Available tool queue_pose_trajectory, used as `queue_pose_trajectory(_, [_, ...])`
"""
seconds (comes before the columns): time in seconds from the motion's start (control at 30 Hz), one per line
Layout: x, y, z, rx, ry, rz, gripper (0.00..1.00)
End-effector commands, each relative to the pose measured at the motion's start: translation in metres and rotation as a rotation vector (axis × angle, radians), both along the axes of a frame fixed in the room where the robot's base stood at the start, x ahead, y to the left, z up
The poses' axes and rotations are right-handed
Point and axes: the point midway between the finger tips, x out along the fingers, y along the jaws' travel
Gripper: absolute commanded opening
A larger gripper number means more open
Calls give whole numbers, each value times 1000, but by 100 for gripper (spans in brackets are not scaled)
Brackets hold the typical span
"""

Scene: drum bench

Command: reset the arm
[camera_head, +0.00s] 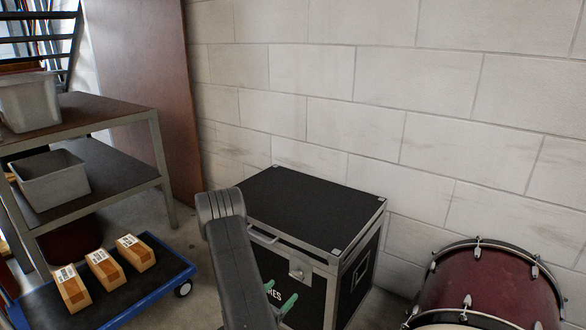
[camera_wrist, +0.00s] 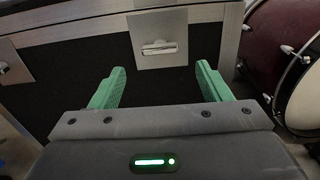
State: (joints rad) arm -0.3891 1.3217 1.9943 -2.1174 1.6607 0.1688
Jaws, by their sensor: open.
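My gripper (camera_wrist: 160,86) is open and empty in the wrist view, its two green fingers spread apart. It faces the front of a black flight case with metal edges (camera_wrist: 70,65), with the case's metal latch ahead between the fingers. I cannot tell whether the fingertips touch the case. In the head view my grey arm reaches down in front of the same case (camera_head: 310,212), and the green fingers of my gripper (camera_head: 272,292) show low beside its front face. The rest of my gripper is hidden behind the arm.
A dark red drum (camera_head: 490,285) stands right of the case. A blue-edged dolly (camera_head: 182,267) with three orange-brown boxes (camera_head: 105,269) is at the left, below a shelf (camera_head: 120,172) holding grey bins (camera_head: 50,182). A white block wall (camera_head: 370,80) is close behind the case.

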Motion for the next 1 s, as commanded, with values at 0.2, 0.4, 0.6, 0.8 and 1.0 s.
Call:
queue_pose_trajectory(0.2, [26, -20, -1, 1, -4, -4, 71])
queue_pose_trajectory(0.4, [47, -35, -1, 1, -4, -3, 71])
queue_pose_trajectory(0.6, [57, -42, 0, 0, -2, -1, 71])
queue_pose_trajectory(0.8, [59, -43, 1, -1, -2, 0, 71])
queue_pose_trajectory(1.0, [59, -42, 1, -1, -1, 0, 71])
